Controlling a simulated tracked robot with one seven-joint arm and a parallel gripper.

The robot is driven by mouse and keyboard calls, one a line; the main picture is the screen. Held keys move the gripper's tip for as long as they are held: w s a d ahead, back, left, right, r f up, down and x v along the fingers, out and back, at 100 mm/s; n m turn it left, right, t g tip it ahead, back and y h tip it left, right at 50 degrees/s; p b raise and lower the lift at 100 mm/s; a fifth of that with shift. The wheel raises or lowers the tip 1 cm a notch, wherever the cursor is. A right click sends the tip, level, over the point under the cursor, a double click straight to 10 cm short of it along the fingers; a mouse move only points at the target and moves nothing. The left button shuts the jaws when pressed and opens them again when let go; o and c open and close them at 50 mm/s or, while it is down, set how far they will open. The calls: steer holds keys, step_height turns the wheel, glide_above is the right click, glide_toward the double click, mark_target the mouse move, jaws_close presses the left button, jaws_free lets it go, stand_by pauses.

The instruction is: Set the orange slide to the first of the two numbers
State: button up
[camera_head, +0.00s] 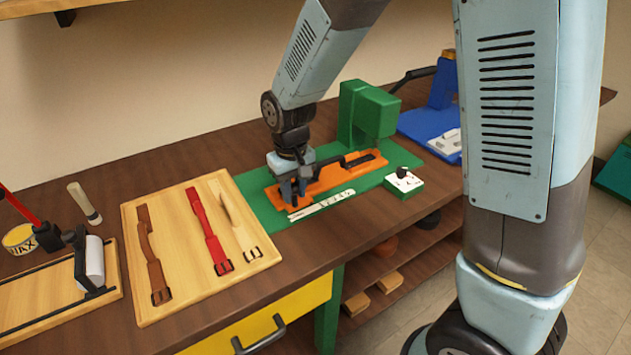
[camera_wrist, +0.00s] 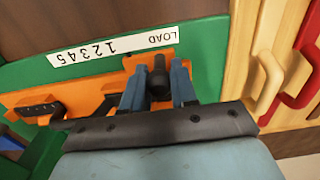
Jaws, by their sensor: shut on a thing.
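The orange slide (camera_head: 330,174) lies on the green base plate (camera_head: 262,205); it also shows in the wrist view (camera_wrist: 90,98). A white scale strip (camera_head: 322,205) marked LOAD and several numbers runs along its side. In the wrist view the strip (camera_wrist: 112,46) has its LOAD end nearest my gripper. My gripper (camera_head: 296,190) is at the left end of the slide. In the wrist view my gripper (camera_wrist: 157,78) is shut on a dark upright knob (camera_wrist: 158,68) on the slide, a finger on each side. The knob is near the LOAD mark.
A green press block (camera_head: 368,115) stands behind the slide's right part. A small white-topped green box (camera_head: 404,183) with a dark piece on top sits to the right; its markings are unreadable. A wooden board (camera_head: 180,285) with several straps lies to the left.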

steer(key=shift+w+d, duration=0.35)
steer(key=shift+d, duration=0.2)
steer(key=shift+w+d, duration=0.3)
steer(key=shift+d, duration=0.2)
steer(key=shift+s+a, duration=0.15)
steer(key=shift+a, duration=0.05)
stand_by(0.7)
steer(key=o, duration=0.8)
step_height(320, 180, up, 6)
stand_by(0.5)
steer(key=shift+d, duration=0.1)
